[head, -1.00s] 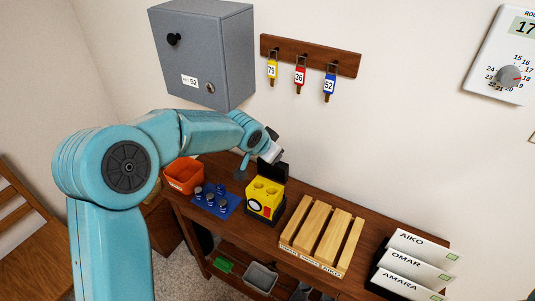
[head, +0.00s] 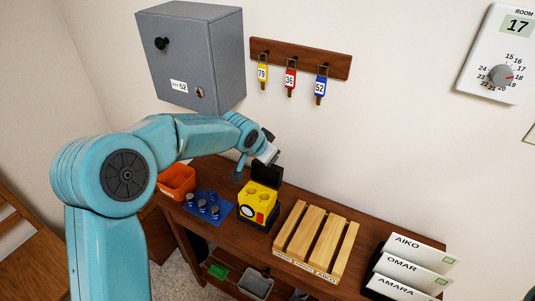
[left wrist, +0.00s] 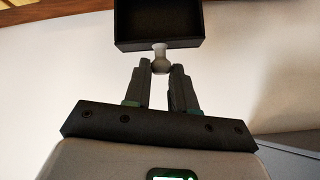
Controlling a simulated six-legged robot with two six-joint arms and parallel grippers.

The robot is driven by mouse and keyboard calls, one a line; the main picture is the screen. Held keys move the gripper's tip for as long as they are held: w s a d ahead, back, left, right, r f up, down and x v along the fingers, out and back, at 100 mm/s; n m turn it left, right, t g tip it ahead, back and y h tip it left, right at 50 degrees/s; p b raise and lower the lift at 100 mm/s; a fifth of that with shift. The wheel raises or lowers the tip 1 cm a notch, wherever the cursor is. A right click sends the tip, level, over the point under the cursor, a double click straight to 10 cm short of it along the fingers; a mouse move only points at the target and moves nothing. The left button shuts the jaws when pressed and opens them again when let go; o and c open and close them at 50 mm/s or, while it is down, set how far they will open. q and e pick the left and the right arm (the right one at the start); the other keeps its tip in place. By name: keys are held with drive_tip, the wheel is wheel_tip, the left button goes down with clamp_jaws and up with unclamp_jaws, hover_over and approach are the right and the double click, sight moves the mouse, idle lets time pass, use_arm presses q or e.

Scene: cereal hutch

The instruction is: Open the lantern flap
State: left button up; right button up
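The yellow lantern (head: 258,203) with a round front lens stands on the wooden bench. Its black flap (head: 267,174) stands raised at the back, leaving the yellow top with round spots uncovered. In the left wrist view the flap (left wrist: 158,25) is a dark shallow box shape with a pale round knob (left wrist: 160,66). My left gripper (left wrist: 161,68) has its fingertips on both sides of this knob and looks shut on it. In the head view the left gripper (head: 270,158) is at the flap's top. My right gripper is out of view.
An orange bin (head: 177,181) and a blue mat (head: 208,205) with several small cylinders lie left of the lantern. A wooden slotted rack (head: 316,240) and a name-card holder (head: 408,268) are to the right. A grey cabinet (head: 200,60) and key rack (head: 300,58) hang above.

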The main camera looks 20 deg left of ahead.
use_arm(q)
drive_tip(key=o, duration=0.4)
drive_tip(key=shift+w+r, duration=0.15)
drive_tip(key=shift+r, duration=0.1)
drive_tip(key=shift+f, duration=0.1)
drive_tip(key=b+v, duration=0.2)
drive_tip(key=v, duration=1.4)
